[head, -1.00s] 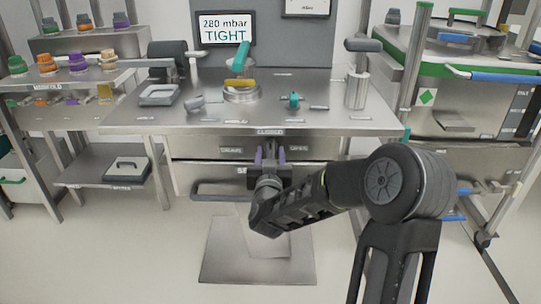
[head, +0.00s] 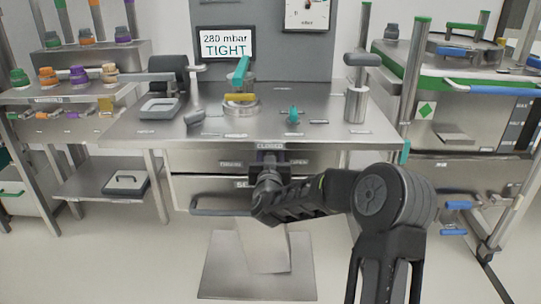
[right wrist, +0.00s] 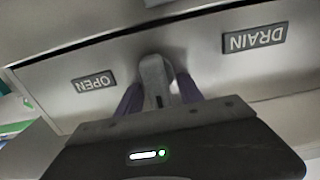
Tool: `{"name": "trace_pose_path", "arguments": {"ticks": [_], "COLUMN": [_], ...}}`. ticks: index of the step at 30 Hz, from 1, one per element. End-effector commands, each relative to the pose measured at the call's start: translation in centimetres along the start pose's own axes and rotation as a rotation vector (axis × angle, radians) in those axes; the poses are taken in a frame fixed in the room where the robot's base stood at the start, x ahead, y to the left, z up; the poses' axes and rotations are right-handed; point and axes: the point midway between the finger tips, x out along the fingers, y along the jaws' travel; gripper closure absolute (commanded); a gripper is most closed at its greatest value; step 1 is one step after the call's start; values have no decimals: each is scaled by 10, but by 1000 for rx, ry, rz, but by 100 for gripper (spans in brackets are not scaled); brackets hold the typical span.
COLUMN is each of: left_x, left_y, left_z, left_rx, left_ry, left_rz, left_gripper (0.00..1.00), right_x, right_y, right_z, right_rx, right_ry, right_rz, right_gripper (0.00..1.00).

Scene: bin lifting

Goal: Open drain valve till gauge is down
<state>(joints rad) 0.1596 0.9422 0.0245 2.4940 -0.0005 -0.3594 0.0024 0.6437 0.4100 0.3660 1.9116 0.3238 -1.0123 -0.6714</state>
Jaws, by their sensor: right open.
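The drain valve's grey lever (right wrist: 155,72) shows in the right wrist view, between the OPEN label (right wrist: 93,82) and the DRAIN label (right wrist: 255,37) on the panel under the bench. My right gripper (right wrist: 159,92) is open, with one purple finger on each side of the lever; I cannot tell if they touch it. In the head view my right gripper (head: 268,158) is at the panel under the CLOSED label (head: 270,146) and hides the lever. A display (head: 226,45) reads 280 mbar TIGHT. A dial gauge (head: 307,14) is cut off at the top. My left gripper is not in view.
The steel bench top (head: 320,136) is above my right gripper. A bar handle (head: 215,211) sticks out from the bench front below and left of it. A side shelf (head: 100,180) stands left, and a blue-handled unit (head: 480,130) stands right.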

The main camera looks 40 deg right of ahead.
Motion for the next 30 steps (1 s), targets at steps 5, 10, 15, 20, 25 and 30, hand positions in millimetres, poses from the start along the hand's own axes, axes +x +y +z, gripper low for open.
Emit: {"name": "trace_pose_path", "arguments": {"ticks": [5, 10, 15, 20, 25, 30], "left_x": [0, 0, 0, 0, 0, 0], "left_y": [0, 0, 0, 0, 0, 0], "left_z": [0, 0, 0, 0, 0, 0], "left_rx": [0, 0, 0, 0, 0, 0], "left_ry": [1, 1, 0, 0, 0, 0], "left_rz": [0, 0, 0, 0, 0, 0], "left_gripper": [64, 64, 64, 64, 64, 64], "right_x": [3, 2, 2, 2, 2, 2], "right_y": [0, 0, 0, 0, 0, 0], "right_z": [0, 0, 0, 0, 0, 0], "right_rx": [0, 0, 0, 0, 0, 2], "right_ry": [0, 0, 0, 0, -1, -1], "right_rz": [-1, 0, 0, 0, 0, 0], "right_gripper": [56, 60, 74, 87, 100, 100]}}
